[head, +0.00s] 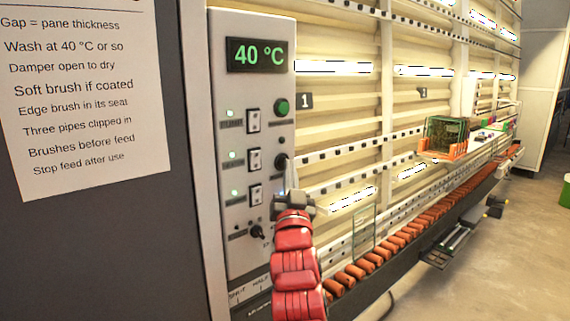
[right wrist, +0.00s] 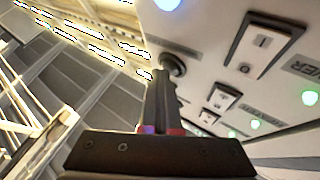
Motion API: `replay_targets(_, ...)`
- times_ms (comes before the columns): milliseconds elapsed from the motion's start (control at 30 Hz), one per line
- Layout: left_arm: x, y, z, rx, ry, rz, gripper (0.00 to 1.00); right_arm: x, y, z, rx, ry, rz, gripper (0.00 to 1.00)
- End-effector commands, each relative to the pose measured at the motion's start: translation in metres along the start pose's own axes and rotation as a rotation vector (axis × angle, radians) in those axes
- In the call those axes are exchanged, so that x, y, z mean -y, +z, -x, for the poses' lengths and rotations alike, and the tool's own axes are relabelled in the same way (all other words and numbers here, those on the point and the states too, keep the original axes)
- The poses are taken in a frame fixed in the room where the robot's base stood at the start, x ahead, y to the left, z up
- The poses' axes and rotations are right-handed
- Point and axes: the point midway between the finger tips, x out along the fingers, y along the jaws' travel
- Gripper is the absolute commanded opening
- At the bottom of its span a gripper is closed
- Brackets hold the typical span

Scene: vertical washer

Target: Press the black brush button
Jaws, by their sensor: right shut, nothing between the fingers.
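The control panel (head: 222,120) of the washer stands upright at the left in the head view. A black round button (head: 281,161) sits on it beside the second switch, below a green round button (head: 282,106). The black button also shows in the right wrist view (right wrist: 173,64), just past my fingertips. My right gripper (head: 289,170) is shut and empty, its fingers pointing at the black button and covering part of it. It also shows in the right wrist view (right wrist: 164,88). I cannot tell whether the tips touch the button. My left gripper is not in view.
A display (head: 257,55) reads 40 °C. Several white switches with lit green lamps run down the panel, with a small black knob (head: 256,232) lower. A roller conveyor (head: 400,240) and a glass pane (head: 364,233) lie to the right. Open floor is at the far right.

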Motion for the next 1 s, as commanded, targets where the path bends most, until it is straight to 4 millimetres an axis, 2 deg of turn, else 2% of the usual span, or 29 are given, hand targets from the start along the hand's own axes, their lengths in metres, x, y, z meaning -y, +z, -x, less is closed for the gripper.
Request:
replay_targets(333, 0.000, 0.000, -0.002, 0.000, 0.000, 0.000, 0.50, -0.008, -0.008, 0.011, 0.000, 0.001, 0.001, 0.00)
replay_targets(700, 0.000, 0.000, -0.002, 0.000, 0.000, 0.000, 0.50, -0.010, -0.009, 0.013, 0.000, 0.001, 0.000, 0.00)
replay_targets(1000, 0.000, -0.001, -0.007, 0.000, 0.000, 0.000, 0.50, -0.025, -0.025, 0.033, -0.004, 0.001, 0.000, 0.00)
